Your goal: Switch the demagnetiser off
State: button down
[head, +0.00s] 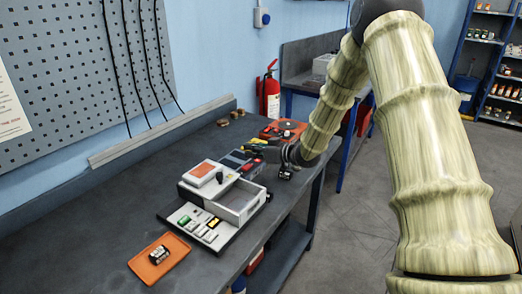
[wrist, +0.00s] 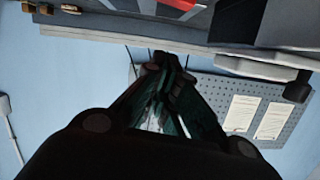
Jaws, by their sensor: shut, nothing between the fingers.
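A grey and white unit (head: 232,205) stands on the bench. It has an orange square pad (head: 203,169), a black knob (head: 219,177) and an open box-like recess. Its front panel (head: 187,216) carries green, red, yellow and pale keys, too small to read. No label shows which part is the demagnetiser or its switch. My gripper (wrist: 172,62) is shut and empty, its dark fingers together in the wrist view. In the head view the end of my arm is behind and right of the unit, apart from it; the fingertips are hard to make out there.
An orange tray (head: 143,267) with a small black cylinder (head: 159,255) lies at the front left. Red, black and yellow items sit behind the unit. A red extinguisher (head: 270,95) stands beyond the bench. The bench's left side (head: 75,240) is clear.

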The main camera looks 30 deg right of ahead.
aim_at(247, 167)
jog(key=shift+a+f+p, duration=0.15)
jog(key=shift+f+p, duration=0.05)
jog(key=shift+f, duration=0.85)
jog(key=shift+a+f+p, duration=0.15)
jog(key=shift+f+p, duration=0.05)
jog(key=shift+f, duration=0.8)
